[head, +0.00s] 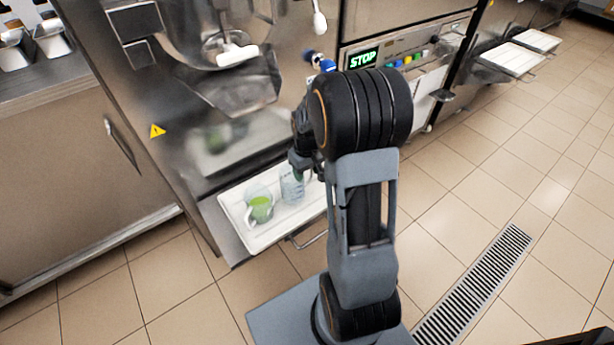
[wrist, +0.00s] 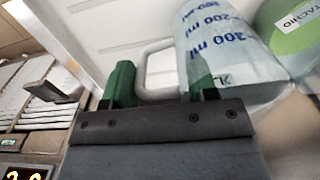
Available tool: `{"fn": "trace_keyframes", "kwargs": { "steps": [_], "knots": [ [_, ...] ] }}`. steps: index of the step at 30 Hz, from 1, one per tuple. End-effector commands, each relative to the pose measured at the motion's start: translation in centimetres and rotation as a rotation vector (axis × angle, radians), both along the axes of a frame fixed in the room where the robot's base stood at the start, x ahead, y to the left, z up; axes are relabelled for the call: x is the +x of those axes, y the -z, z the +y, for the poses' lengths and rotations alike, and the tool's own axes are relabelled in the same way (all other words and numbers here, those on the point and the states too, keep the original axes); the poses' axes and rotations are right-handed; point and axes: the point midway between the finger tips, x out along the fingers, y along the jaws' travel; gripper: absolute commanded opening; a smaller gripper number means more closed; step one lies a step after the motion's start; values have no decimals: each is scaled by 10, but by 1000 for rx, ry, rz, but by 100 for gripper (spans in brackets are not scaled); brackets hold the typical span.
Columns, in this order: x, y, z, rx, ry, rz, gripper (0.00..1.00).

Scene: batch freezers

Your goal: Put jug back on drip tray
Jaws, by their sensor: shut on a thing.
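The jug (head: 291,187) is clear and bluish, with blue ml markings. In the wrist view the jug (wrist: 222,45) fills the upper right, and its pale handle loop (wrist: 146,68) lies between my green fingertips. My gripper (wrist: 158,78) is shut on this handle. In the head view my gripper (head: 302,168) is partly hidden by my arm. The white drip tray (head: 283,231) is at the freezer's foot. The jug is over the tray's right part; I cannot tell whether its base touches it.
The freezer front (head: 225,150) rises behind. White trays (head: 512,58) stick out at far right. Tiled floor is open at right.

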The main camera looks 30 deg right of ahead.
Motion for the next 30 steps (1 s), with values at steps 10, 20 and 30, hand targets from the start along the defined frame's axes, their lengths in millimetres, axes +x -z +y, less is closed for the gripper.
{"fn": "trace_keyframes", "kwargs": {
  "steps": [10, 20, 30],
  "knots": [
    [0, 18, 0, 0, 0, 0, 16],
    [0, 22, 0, 0, 0, 0, 63],
    [0, 22, 0, 0, 0, 0, 78]
  ]
}}
